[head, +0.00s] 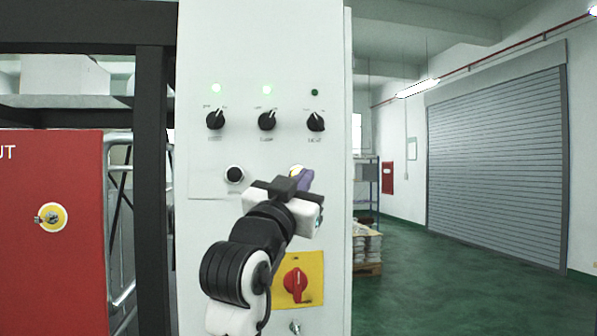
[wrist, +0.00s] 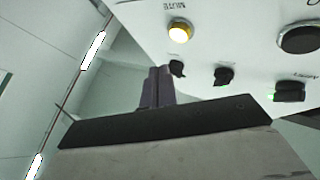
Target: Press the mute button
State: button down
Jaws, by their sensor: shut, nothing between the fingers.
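In the head view the mute button (head: 296,168) shows only as a small yellowish patch, mostly hidden behind my fingers. My gripper (head: 303,176) is in front of the panel, its purple fingers shut and empty. In the wrist view the fingertips (wrist: 159,70) show below and left of the button, with a visible gap; the exact distance to the panel is hard to tell.
The white panel (head: 205,60) carries three black knobs (head: 267,121) above, a black button (head: 235,174) to the left, and a red rotary switch (head: 296,284) on a yellow plate below. A red cabinet (head: 75,265) stands left. Open floor (head: 450,295) lies right.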

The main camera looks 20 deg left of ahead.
jog(key=shift+w+a, duration=0.4)
jog(key=shift+w, duration=0.2)
jog(key=shift+w+a, duration=0.4)
jog(key=shift+w, duration=0.2)
dwell(1.2)
jog(key=shift+w+a, duration=0.25)
jog(key=shift+w, duration=0.1)
jog(key=shift+w+a, duration=0.2)
jog(key=shift+w, duration=0.2)
dwell(0.8)
jog(key=shift+s, duration=0.1)
jog(key=shift+s+d+b, duration=0.4)
jog(key=shift+s+d, duration=0.05)
jog(key=shift+s, duration=0.15)
jog(key=shift+s, duration=0.1)
